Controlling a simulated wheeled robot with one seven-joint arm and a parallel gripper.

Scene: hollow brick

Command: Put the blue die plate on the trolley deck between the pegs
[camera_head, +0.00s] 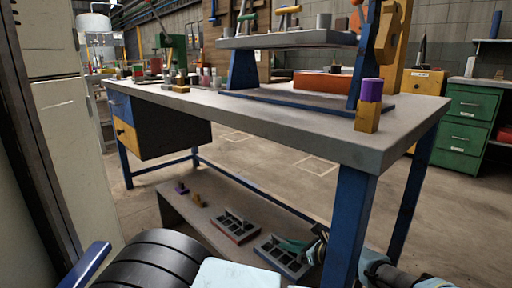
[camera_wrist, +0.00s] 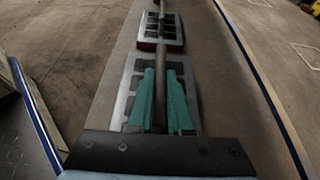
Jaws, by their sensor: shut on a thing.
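The blue die plate (camera_head: 272,256), a grey slotted plate with bluish edges, is on the low bench under the worktable. My gripper (camera_head: 302,246) reaches it from the right. In the wrist view the plate (camera_wrist: 130,84) lies under my teal fingers (camera_wrist: 160,102), which are shut on its upright handle bar (camera_wrist: 158,65). I cannot tell any gap between plate and bench. A dark textured surface with a blue edge (camera_wrist: 18,138) at the lower left of the wrist view may be the trolley deck; no pegs show there.
A red-edged slotted plate (camera_head: 235,228) sits just beyond on the low bench (camera_head: 185,212), also in the wrist view (camera_wrist: 167,28).

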